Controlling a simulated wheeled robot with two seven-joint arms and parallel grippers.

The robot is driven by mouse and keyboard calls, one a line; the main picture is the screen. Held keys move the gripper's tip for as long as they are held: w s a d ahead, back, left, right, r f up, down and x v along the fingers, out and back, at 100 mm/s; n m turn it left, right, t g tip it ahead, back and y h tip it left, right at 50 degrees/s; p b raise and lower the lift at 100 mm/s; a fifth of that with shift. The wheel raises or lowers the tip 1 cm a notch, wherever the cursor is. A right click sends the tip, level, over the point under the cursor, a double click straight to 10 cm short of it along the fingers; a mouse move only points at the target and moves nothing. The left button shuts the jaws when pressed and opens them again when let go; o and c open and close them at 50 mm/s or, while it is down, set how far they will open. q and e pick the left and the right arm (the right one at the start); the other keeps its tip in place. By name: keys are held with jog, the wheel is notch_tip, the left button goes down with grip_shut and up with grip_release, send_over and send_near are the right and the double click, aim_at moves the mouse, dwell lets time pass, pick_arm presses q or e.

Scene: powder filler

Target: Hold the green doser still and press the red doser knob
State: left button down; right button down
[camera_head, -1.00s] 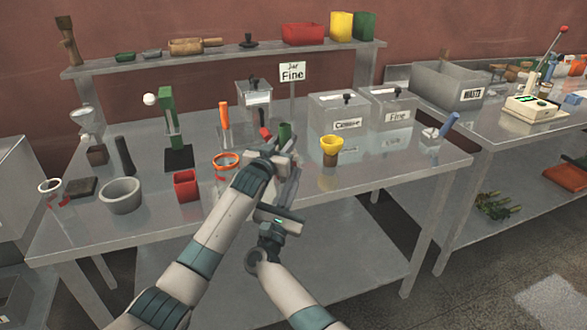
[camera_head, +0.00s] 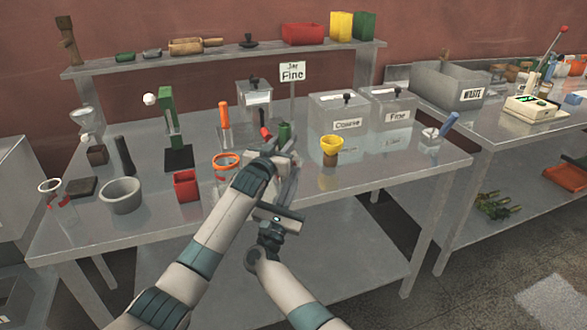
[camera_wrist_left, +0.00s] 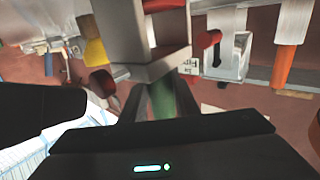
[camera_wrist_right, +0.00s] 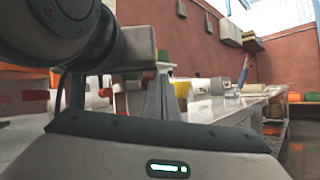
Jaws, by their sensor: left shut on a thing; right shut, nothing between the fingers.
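The green doser (camera_head: 285,131) stands upright near the middle of the workbench, and its lower part is hidden by my left gripper. My left gripper (camera_head: 283,152) is shut on it; the left wrist view shows its green body (camera_wrist_left: 163,98) between the fingers. A small red knob (camera_head: 264,132) shows just left of the green doser. My right gripper (camera_head: 291,183) is shut and empty, below and in front of the left one. Its closed fingers show in the right wrist view (camera_wrist_right: 161,98), apart from the knob.
A yellow funnel cup (camera_head: 331,146) stands right of the grippers. An orange-rimmed jar (camera_head: 226,160) and a red box (camera_head: 186,187) are on the left. Coarse (camera_head: 347,125) and Fine (camera_head: 398,116) bins stand behind. The front right of the workbench (camera_head: 400,165) is clear.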

jog(key=shift+w+a, duration=0.1)
jog(key=shift+w, duration=0.5)
dwell(0.5)
jog(key=shift+w, duration=0.6)
dwell(0.7)
jog(key=shift+s+d+r, duration=0.1)
jog(key=shift+s+d, duration=0.05)
jog(key=shift+d, duration=0.05)
dwell(0.3)
jog(key=shift+s+d+r, duration=0.1)
jog(key=shift+s+r, duration=0.05)
jog(key=shift+s, duration=0.3)
jog(key=shift+s+d+r, duration=0.1)
jog(key=shift+s+r, duration=0.05)
jog(key=shift+s, duration=1.15)
jog(key=shift+s+f, duration=0.1)
